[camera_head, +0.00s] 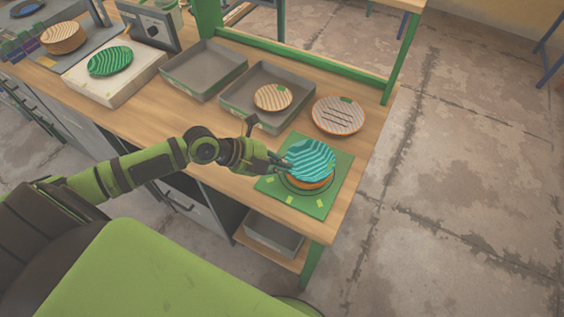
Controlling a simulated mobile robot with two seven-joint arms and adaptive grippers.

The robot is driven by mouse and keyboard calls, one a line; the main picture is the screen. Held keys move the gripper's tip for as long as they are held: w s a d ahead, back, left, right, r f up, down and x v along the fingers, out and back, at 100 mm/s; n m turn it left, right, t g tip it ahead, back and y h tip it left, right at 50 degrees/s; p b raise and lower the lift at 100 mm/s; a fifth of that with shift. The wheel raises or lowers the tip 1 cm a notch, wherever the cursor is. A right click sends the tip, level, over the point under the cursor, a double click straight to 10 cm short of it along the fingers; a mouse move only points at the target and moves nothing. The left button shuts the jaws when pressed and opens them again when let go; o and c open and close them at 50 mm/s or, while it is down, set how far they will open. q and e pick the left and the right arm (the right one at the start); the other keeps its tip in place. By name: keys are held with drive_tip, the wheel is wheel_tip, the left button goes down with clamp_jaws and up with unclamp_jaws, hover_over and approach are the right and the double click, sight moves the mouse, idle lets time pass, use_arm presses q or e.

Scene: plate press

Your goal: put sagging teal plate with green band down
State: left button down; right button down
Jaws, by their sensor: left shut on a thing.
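The teal striped plate (312,158) is at the right end of the workbench, over a green mat (318,208). My left gripper (284,163) is shut on its left edge. The plate looks slightly tilted. Below it the rim of an orange plate (310,183) shows on the mat, inside a dark ring marking. I cannot tell whether the teal plate touches the orange one. A green band on the teal plate cannot be made out. My right gripper is not in view.
A striped plate with a green mark (337,115) lies behind the mat. A grey tray (238,99) holds a tan plate (272,97); another grey tray (203,70) is empty. A green plate (110,61) sits on a pale block (88,86). A green frame post (402,60) stands at the back.

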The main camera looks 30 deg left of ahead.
use_arm(q)
drive_tip(key=shift+f, duration=0.2)
drive_tip(key=c, duration=1.4)
unclamp_jaws()
drive_tip(key=shift+s+a+r+b, duration=0.3)
drive_tip(key=shift+a, duration=0.2)
drive_tip(key=b+v, duration=0.1)
drive_tip(key=v, duration=0.4)
drive_tip(key=shift+s, duration=0.1)
drive_tip(key=p+v, duration=0.4)
drive_tip(key=v, duration=0.1)
drive_tip(key=shift+s+a+r, duration=0.1)
drive_tip(key=shift+a+r, duration=0.05)
drive_tip(key=shift+r, duration=0.15)
